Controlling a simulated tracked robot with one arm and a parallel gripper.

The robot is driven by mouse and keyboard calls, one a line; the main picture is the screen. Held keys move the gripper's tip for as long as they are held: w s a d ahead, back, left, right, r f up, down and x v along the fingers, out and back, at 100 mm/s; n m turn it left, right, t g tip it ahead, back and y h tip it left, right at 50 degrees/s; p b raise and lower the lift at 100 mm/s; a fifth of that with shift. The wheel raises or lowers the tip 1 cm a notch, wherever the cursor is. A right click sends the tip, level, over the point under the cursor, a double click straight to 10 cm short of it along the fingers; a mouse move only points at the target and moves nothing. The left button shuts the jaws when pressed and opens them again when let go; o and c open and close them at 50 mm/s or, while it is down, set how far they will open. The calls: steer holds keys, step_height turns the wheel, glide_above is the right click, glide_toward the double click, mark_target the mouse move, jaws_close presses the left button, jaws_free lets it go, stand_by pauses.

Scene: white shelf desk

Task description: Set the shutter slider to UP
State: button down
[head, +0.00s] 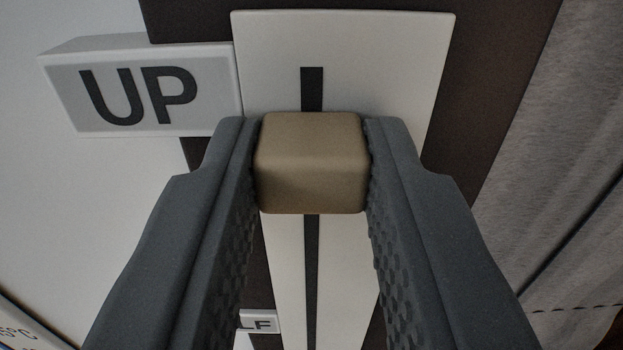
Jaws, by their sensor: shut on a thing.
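The shutter slider knob (310,165) is a tan rounded block on a white panel (400,65). A dark vertical slot (312,90) runs above and below the knob. My gripper (312,160) is shut on the knob, with one dark grey finger touching each side. The white UP label (140,95) sits left of the panel's upper part. The knob is a little below the level of the UP label, and some of the slot shows above it.
A partly hidden label ending in "LF" (258,322) is lower down, left of the slot. A dark brown strip (490,90) lies behind the panel. Grey fabric (570,170) hangs at the right. A sign edge with "°C" (20,335) shows at bottom left.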

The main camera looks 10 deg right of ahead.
steer(key=shift+r+p, duration=0.55)
steer(key=shift+r, duration=0.5)
steer(key=c, duration=1.2)
jaws_free()
steer(key=shift+s, duration=0.1)
steer(key=shift+o, duration=0.2)
steer(key=shift+f, duration=0.2)
